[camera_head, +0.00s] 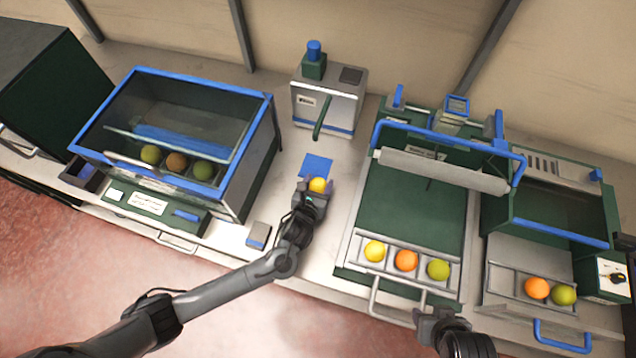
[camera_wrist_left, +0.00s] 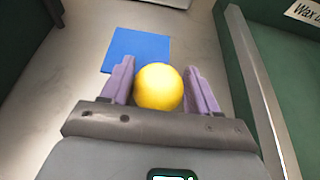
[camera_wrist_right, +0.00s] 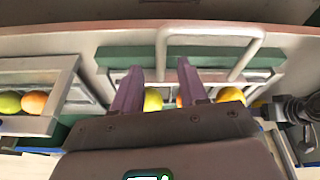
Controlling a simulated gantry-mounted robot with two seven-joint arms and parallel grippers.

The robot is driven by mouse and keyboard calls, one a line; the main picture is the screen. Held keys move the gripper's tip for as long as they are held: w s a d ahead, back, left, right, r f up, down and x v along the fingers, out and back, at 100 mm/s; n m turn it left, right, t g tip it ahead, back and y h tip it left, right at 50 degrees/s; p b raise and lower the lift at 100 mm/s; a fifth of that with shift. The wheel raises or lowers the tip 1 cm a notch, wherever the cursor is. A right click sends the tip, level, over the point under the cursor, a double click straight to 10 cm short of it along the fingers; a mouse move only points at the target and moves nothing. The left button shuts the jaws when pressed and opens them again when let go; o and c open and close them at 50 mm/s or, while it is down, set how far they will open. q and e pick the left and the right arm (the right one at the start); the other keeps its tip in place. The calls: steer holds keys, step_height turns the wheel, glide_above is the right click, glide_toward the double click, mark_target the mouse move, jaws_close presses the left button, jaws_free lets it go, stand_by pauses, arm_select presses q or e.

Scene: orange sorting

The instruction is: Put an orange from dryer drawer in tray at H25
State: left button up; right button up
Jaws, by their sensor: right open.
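My left gripper (camera_head: 316,190) is shut on a yellow orange (camera_head: 318,184), just in front of a blue square mat (camera_head: 316,165). In the left wrist view the yellow orange (camera_wrist_left: 159,87) sits between the two fingers, with the blue mat (camera_wrist_left: 137,50) beyond. A middle green machine with part of a "Wax" label (camera_wrist_left: 303,12) has a pulled-out tray (camera_head: 389,271) holding a yellow, an orange-coloured and a green fruit. My right gripper (camera_head: 441,316) is open and empty near that tray's handle (camera_head: 396,312). I cannot tell which unit is the dryer or H25.
A right machine's tray (camera_head: 512,283) holds an orange-coloured and a green fruit. A glass-topped blue-framed box (camera_head: 180,130) at left holds several fruits. A grey device with a green lever (camera_head: 325,95) stands behind the mat. The counter around the mat is clear.

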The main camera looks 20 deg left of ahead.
arm_select(q)
steer(key=o, duration=0.4)
steer(key=shift+o, duration=0.2)
steer(key=shift+r, duration=0.1)
